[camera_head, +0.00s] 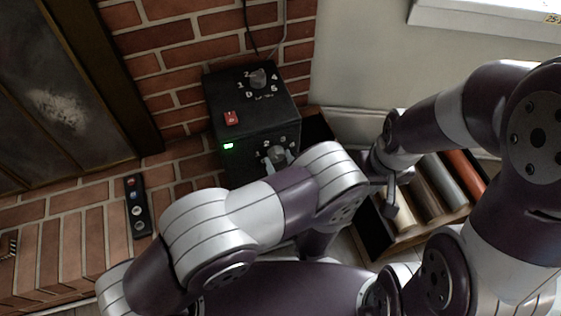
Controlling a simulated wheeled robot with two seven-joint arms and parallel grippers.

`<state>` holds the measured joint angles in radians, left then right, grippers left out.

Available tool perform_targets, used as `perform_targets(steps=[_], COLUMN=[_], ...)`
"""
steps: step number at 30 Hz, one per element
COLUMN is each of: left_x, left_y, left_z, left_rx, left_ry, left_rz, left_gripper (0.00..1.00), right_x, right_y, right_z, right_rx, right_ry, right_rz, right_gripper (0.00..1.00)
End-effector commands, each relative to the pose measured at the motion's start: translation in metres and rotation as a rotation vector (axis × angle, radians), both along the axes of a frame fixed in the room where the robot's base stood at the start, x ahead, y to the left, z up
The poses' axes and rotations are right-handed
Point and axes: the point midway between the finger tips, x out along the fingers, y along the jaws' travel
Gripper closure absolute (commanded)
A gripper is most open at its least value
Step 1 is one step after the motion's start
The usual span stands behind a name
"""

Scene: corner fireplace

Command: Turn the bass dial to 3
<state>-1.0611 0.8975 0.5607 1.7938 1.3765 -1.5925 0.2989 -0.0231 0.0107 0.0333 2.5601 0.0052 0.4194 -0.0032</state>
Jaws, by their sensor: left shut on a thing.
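A black box (252,118) with two grey dials stands against the brick wall. One dial (258,78) is on its top face, with white numbers around it; its small label is too blurred to read. The other dial (279,153) is on its front face, with a few numbers showing above it. I cannot tell by label which is the bass dial. My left gripper (278,159) is shut on the front dial; my arm hides the lower part of that face. My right gripper (388,192) is away from the box, above a wooden crate; its jaw opening is unclear.
A red switch (232,118) and a lit green light (228,146) are on the box. A black remote (138,206) lies on the brick ledge at left. The wooden crate (432,236) holds several rolls. A cable (247,22) runs up the wall.

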Motion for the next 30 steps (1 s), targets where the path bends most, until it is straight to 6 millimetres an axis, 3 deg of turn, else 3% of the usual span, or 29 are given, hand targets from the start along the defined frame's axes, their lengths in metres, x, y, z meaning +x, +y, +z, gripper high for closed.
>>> perform_targets(steps=[8, 18, 30], left_x=[0.000, -0.001, -0.002], left_y=[0.001, 0.003, 0.004], left_z=[0.004, 0.004, 0.002], left_rx=[0.135, 0.430, 0.729], left_ry=[0.045, 0.141, 0.238], left_rz=[0.000, 0.000, 0.000], left_gripper=[0.87, 0.87, 0.87], right_x=[0.000, 0.000, 0.000], right_y=[0.000, 0.000, 0.000], right_z=[0.022, 0.053, 0.073], right_rx=[0.000, 0.000, 0.000], right_ry=[0.000, 0.000, 0.000], right_rz=[0.000, 0.000, 0.000], right_gripper=[1.00, 1.00, 1.00])
